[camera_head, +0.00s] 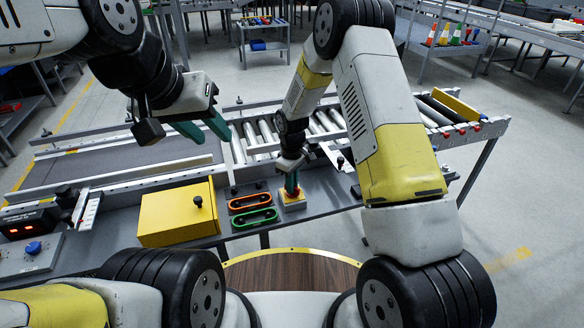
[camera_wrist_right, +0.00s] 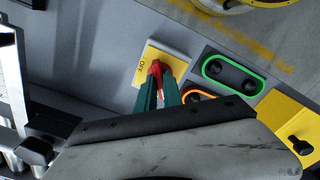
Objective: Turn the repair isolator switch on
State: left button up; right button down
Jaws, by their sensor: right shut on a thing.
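The isolator switch (camera_head: 293,200) is a small yellow plate with a red knob on the grey panel. In the right wrist view its yellow plate (camera_wrist_right: 146,72) bears the word OFF, and the red knob (camera_wrist_right: 156,68) shows between the green fingertips. My right gripper (camera_head: 291,186) reaches down onto the switch. In the wrist view this gripper (camera_wrist_right: 158,88) is shut on the red knob, which its fingers partly cover. My left gripper (camera_head: 204,131) hangs above the conveyor, away from the switch, with its green fingers apart and empty.
Orange-ringed (camera_head: 249,201) and green-ringed (camera_head: 255,218) button pairs sit just left of the switch. Further left are a yellow box (camera_head: 178,213) with a black knob and a red-digit display (camera_head: 22,229). A roller conveyor (camera_head: 262,138) runs behind the panel.

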jog(key=m, duration=0.3)
jog(key=shift+m, duration=2.1)
jog(key=c, duration=1.5)
grip_release()
notch_tip(320, 180, up, 8)
jog(key=shift+f, duration=0.1)
